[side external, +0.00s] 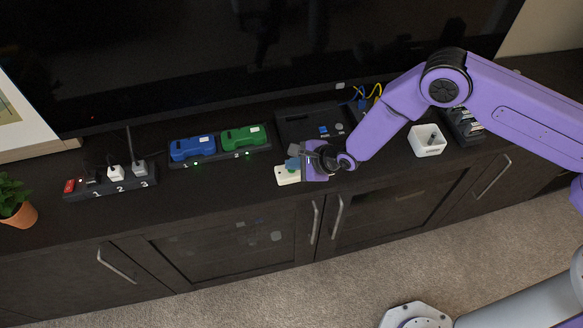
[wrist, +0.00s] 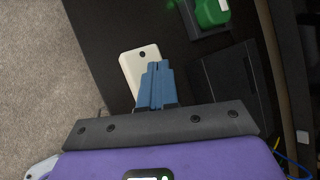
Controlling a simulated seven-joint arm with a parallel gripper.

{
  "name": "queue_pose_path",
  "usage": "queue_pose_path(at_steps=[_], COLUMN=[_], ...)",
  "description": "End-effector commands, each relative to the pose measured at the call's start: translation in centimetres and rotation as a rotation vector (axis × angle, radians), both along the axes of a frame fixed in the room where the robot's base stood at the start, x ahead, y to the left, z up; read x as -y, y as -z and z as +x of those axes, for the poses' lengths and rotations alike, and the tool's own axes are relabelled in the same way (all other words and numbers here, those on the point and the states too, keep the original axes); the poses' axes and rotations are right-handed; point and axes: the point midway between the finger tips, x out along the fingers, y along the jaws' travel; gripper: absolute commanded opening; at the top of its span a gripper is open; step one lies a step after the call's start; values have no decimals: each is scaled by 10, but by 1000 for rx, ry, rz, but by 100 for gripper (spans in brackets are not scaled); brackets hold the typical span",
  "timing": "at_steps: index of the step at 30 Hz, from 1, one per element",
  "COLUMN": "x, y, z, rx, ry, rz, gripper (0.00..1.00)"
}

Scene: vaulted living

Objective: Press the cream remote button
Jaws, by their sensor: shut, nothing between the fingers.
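The cream remote (side external: 287,176) lies on the dark cabinet top, in front of the black panel box and right of the green unit. In the wrist view the cream remote (wrist: 138,66) shows a dark round spot near its far end. My gripper (side external: 294,163) is at the remote in the side view, its blue fingertips over the remote's right part. In the wrist view my gripper (wrist: 158,66) has its blue fingers together with nothing between them. The fingers cover the remote's right edge. I cannot tell whether they touch it.
Blue (side external: 192,148) and green (side external: 243,138) units sit on a dock to the left. A power strip (side external: 110,190) and potted plant (side external: 16,205) are farther left. A black panel box (side external: 300,120) stands behind; a white box (side external: 427,141) is to the right.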

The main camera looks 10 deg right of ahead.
Motion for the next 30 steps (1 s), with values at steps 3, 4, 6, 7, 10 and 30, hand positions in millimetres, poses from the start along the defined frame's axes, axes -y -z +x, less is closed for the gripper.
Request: queue_pose_path(at_steps=[3,4,6,7,10,30], x=[0,0,0,0,0,0], y=[1,2,2,2,3,-8], z=[0,0,0,0,0,0], rx=[0,0,0,1,1,0], ry=[0,0,-1,0,0,-1], rz=[0,0,1,1,1,1], gripper=[0,0,0,0,0,0])
